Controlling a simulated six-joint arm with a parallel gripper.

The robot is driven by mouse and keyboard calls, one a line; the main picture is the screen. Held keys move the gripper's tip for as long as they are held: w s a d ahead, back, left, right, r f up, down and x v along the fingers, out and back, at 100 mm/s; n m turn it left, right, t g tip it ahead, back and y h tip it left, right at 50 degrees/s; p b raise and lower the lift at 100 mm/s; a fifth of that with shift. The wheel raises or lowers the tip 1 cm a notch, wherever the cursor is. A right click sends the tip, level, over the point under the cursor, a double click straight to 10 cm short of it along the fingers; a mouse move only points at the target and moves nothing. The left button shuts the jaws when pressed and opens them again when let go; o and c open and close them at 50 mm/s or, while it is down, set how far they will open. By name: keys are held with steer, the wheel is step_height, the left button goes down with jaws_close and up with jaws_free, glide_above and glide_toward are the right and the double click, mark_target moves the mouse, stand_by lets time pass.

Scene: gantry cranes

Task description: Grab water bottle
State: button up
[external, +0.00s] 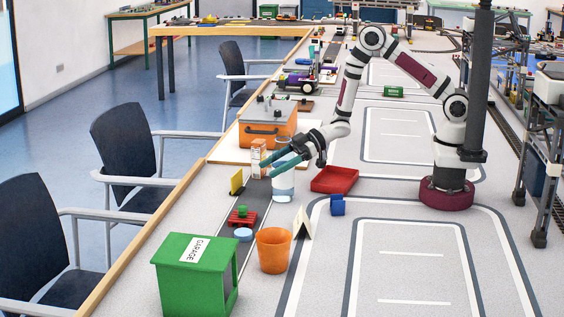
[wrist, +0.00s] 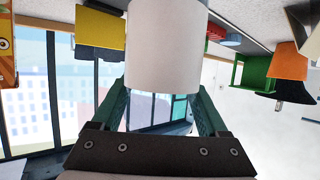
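The water bottle (external: 284,187) stands upright on the table, with a white and pale-blue body. In the external view my gripper (external: 268,168), with its teal fingers, is level with the bottle's upper part and hides some of it. In the wrist view the bottle (wrist: 167,50) is a large white cylinder in front of my gripper (wrist: 163,92), in line with the space between the two green fingers. The fingers are spread apart. The fingertips are partly hidden by the bottle, and I cannot tell whether either touches it.
A yellow block (external: 237,182) is to the left; a red tray (external: 334,180) and blue block (external: 337,206) are to the right. An orange toolbox (external: 267,127) stands behind.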

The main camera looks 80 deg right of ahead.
mark_target(276, 151)
steer(key=c, duration=0.8)
steer(key=shift+r, duration=0.1)
steer(key=shift+r, duration=0.9)
step_height(276, 151, up, 2)
steer(key=s+d+r, duration=0.4)
steer(key=d+r, duration=0.3)
steer(key=d, duration=0.3)
steer(key=shift+d, duration=0.4)
steer(key=shift+s, duration=0.1)
